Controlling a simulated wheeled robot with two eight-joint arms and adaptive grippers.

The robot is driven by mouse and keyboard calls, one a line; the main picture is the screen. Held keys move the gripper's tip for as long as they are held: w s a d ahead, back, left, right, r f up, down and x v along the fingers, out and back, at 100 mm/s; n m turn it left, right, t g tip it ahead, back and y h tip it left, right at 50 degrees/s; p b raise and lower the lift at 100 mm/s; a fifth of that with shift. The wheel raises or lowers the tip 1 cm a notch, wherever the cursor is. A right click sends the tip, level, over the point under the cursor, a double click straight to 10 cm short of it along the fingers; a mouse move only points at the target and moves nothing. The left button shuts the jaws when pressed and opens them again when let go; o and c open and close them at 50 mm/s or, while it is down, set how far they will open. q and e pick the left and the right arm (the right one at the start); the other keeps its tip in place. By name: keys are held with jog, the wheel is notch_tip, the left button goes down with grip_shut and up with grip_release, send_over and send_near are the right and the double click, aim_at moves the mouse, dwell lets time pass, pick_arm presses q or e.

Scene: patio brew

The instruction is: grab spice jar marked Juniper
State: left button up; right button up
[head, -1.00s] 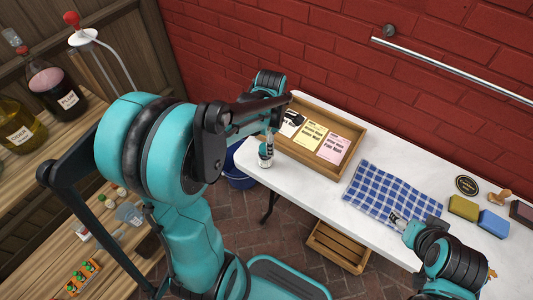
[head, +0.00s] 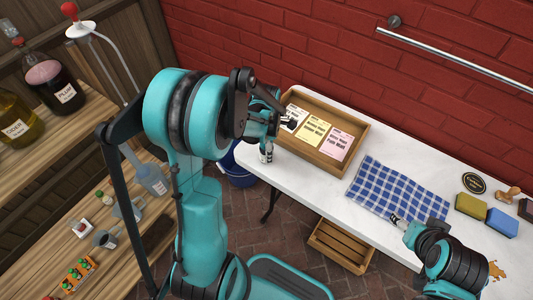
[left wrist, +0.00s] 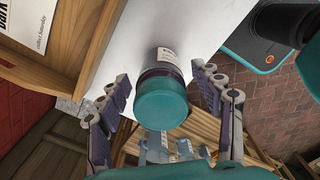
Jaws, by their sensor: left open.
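A small jar (left wrist: 163,92) with a teal lid, dark contents and a white label stands on the white table. Its label is too small to read. In the head view the jar (head: 266,153) is near the table's left end, partly hidden by my left arm. My left gripper (left wrist: 160,76) is open, with one finger on each side of the jar in the left wrist view; I cannot tell whether either touches it. My right gripper (head: 397,219) is over the table by the checked cloth, and its jaws are too small to judge.
A wooden tray (head: 347,163) with printed cards lies right beside the jar. The blue checked cloth (head: 395,185), a yellow sponge (head: 471,206) and a blue sponge (head: 502,222) lie further right. Wooden shelves with bottles (head: 55,85) stand at left. Bare table lies before the tray.

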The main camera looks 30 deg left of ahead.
pick_arm(q)
jog(key=shift+r, duration=0.1)
jog(key=c, duration=1.4)
jog(key=shift+c, duration=0.2)
jog(key=shift+r, duration=0.15)
